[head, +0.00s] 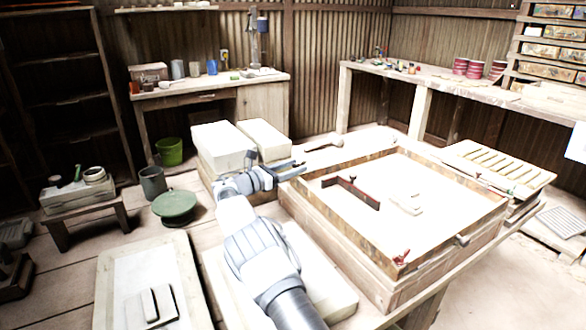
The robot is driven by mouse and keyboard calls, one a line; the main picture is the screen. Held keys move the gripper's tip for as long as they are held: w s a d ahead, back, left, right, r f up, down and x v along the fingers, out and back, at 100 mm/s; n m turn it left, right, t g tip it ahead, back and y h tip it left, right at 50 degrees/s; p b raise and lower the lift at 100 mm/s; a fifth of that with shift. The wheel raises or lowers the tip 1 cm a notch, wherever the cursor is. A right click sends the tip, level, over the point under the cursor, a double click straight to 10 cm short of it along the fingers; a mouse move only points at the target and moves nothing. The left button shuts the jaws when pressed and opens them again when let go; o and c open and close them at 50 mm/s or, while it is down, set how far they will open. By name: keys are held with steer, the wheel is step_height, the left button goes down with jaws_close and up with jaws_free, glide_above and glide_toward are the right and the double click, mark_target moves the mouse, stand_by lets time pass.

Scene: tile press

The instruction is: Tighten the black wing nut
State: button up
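My gripper (296,168) is above the left edge of the wooden frame of the press (330,228). Its two fingers point right with a gap between them, and I see nothing held. I cannot pick out a black wing nut with certainty. A small dark grey fitting (463,240) sits on the frame's front right side, too small to tell its shape. A small red fitting (402,258) is at the frame's near corner. Both are well apart from my gripper. A dark red bar (355,191) stands inside the frame.
Pale blocks (222,145) stand behind my gripper. A small pale piece (405,204) lies inside the frame. A slatted rack (497,167) is at right.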

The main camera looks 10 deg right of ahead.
steer(key=shift+a, duration=0.1)
steer(key=p+v, duration=0.2)
steer(key=v, duration=1.5)
steer(key=shift+s, duration=0.1)
steer(key=shift+a, duration=0.1)
